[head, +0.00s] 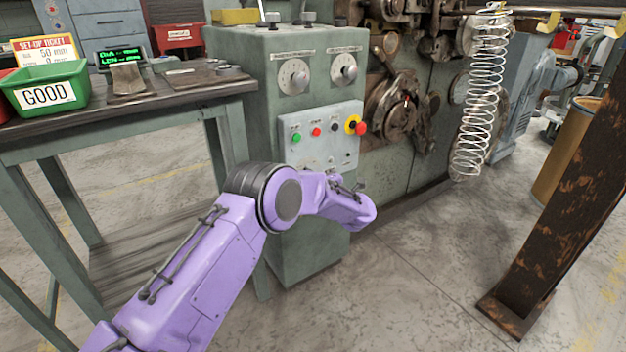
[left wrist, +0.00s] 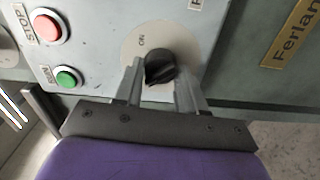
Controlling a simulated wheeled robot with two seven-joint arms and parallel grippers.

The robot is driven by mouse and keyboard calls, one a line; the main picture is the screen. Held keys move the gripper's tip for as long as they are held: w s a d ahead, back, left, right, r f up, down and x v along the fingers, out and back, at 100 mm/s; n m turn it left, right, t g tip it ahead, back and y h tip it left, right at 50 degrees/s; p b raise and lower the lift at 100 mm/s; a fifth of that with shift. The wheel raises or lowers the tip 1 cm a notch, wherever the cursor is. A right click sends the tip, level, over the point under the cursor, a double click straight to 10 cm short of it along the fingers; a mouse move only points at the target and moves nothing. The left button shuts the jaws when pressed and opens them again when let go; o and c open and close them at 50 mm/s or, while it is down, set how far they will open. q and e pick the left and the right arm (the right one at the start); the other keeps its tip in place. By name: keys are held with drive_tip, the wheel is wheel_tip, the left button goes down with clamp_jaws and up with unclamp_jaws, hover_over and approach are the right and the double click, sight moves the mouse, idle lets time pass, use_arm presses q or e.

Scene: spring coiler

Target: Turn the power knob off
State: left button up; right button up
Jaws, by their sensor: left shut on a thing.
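The power knob (left wrist: 160,66) is black and sits on a round pale plate (left wrist: 187,40) marked "ON", in the left wrist view. My left gripper (left wrist: 161,80) has one finger on each side of the knob and is shut on it. The "ON" word is just above and left of the knob. I cannot tell exactly which way the knob points. In the head view my purple left arm reaches the front of the green cabinet (head: 255,75), and its gripper and the knob are hidden there. My right gripper is in neither view.
A red STOP button (left wrist: 47,26) and a green RUN button (left wrist: 67,77) sit left of the knob. A button panel (head: 320,150) with a red emergency stop (head: 361,128) is above my arm. A work table (head: 120,117) stands left, a rusty post (head: 560,190) right.

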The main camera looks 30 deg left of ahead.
use_arm(q)
drive_tip(key=shift+n, duration=0.4)
drive_tip(key=o, duration=1)
drive_tip(key=p+v, duration=0.1)
drive_tip(key=v, duration=0.9)
drive_tip(key=shift+s+d+p, duration=0.1)
drive_tip(key=shift+d+p, duration=0.25)
